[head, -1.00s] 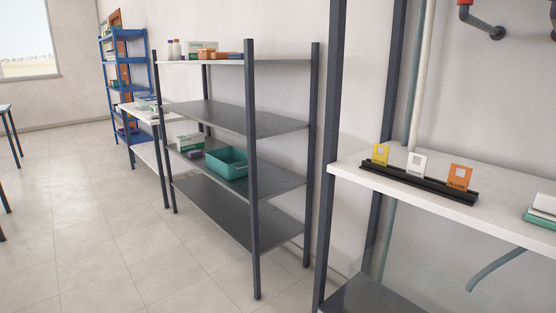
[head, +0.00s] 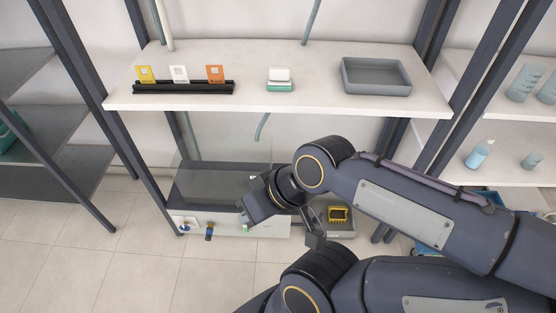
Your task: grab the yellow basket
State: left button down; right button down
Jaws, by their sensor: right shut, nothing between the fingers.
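No plainly recognisable yellow basket shows. A small yellow thing with a dark middle (head: 340,214) sits low under the white shelf, partly behind my arm; it is too small to tell whether it is a basket. My right gripper (head: 246,212) is shut and empty, in front of the lower part of the rack, left of the yellow thing and apart from it. My right arm comes in from the right and covers much of the lower rack. My left gripper is not in view.
The white shelf (head: 300,102) holds a black rail (head: 184,88) with yellow, white and orange tags, a small white-green stack (head: 280,79) and a grey tray (head: 376,76). Dark rack posts stand on both sides. A blue bottle (head: 478,154) stands at right. Floor at left is clear.

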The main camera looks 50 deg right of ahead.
aim_at(336, 214)
jog(key=z, duration=2.35)
jog(key=i+l, duration=0.6)
jog(key=i+l+u, duration=0.15)
jog(key=u, duration=0.35)
jog(key=i+l+u, duration=0.1)
jog(key=l+u, duration=0.15)
jog(key=u, duration=0.2)
jog(key=l+u, duration=0.25)
jog(key=u, duration=0.55)
jog(key=i+l, duration=0.05)
